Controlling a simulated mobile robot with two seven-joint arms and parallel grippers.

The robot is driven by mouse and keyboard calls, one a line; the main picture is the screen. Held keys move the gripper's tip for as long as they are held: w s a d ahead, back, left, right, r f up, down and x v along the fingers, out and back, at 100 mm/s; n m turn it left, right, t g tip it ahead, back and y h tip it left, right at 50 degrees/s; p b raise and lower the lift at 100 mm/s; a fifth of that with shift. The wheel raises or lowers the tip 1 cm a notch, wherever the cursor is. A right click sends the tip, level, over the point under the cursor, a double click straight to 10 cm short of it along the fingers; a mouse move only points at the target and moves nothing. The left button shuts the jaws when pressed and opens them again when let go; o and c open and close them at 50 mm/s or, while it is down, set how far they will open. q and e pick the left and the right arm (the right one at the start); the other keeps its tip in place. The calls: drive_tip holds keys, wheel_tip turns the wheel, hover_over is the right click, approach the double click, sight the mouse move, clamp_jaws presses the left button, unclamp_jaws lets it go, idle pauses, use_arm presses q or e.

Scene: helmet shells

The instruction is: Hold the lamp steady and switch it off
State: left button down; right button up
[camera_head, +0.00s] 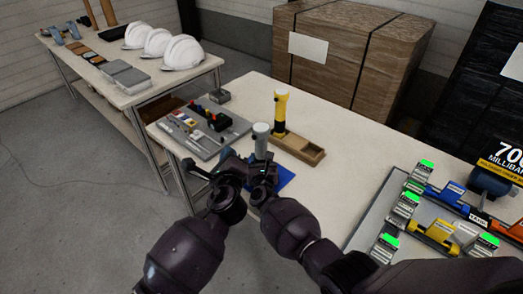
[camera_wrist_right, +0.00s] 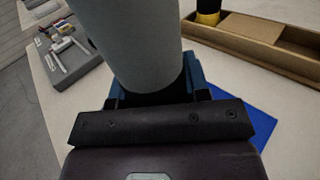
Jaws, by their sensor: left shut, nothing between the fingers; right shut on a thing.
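A grey cylindrical lamp (camera_head: 261,133) stands upright over a blue mat (camera_head: 284,177) near the front edge of the table. In the right wrist view its grey body (camera_wrist_right: 130,40) fills the upper middle, and its dark lower part is partly hidden by my gripper. My right gripper (camera_head: 262,166) is shut on the lamp low down; its dark body also shows in the wrist view (camera_wrist_right: 160,125). My left gripper (camera_head: 228,162) is shut and empty, just left of the lamp. I cannot tell whether it touches the lamp. No switch is clearly visible.
A yellow and black torch (camera_head: 281,108) stands in a wooden tray (camera_head: 311,153) behind the lamp. A grey tray (camera_head: 207,151) of small parts lies to the left. Labelled devices fill a tray (camera_head: 362,217) at right. White helmets (camera_head: 184,52) sit on another table.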

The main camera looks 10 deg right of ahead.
drive_tip(key=o, duration=1.1)
drive_tip(key=s, duration=0.4)
drive_tip(key=s+a, duration=0.1)
drive_tip(key=s, duration=0.6)
drive_tip(key=shift+s+a, duration=0.2)
drive_tip(key=shift+s, duration=0.15)
drive_tip(key=shift+s+a, duration=0.2)
drive_tip(key=shift+s, duration=1.6)
drive_tip(key=shift+s+a, duration=0.2)
drive_tip(key=shift+s, duration=1.6)
drive_tip(key=shift+s, duration=0.1)
drive_tip(key=shift+s+a, duration=0.2)
drive_tip(key=shift+s, duration=1.25)
drive_tip(key=shift+s+a, duration=0.15)
drive_tip(key=shift+s, duration=1.3)
drive_tip(key=shift+s+a, duration=0.2)
drive_tip(key=shift+s, duration=1.25)
